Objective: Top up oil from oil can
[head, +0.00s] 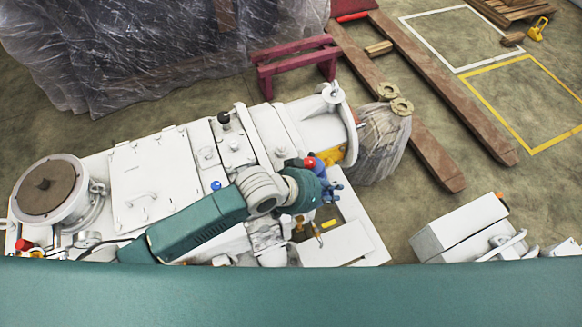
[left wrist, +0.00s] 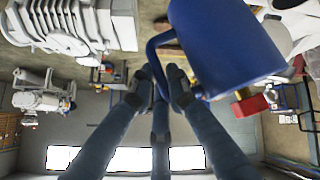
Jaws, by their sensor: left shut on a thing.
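The blue oil can (left wrist: 225,45) fills the top right of the left wrist view, its looped handle (left wrist: 155,62) towards the middle. My left gripper (left wrist: 162,80) is shut on that handle. In the head view my left gripper (head: 322,190) is over the right part of the white vacuum machine (head: 150,180), and the arm hides much of it. Only a little blue of the can shows there, so its tilt is unclear. A red knob (head: 310,162) sits on the machine beside the gripper. My right gripper is not in view.
A round brown-topped port (head: 45,187) is at the machine's left end. A wrapped bundle (head: 380,145), wooden beams (head: 425,80) and a red trestle (head: 295,65) lie behind. A white box-shaped unit (head: 460,228) stands at right. Floor between is clear.

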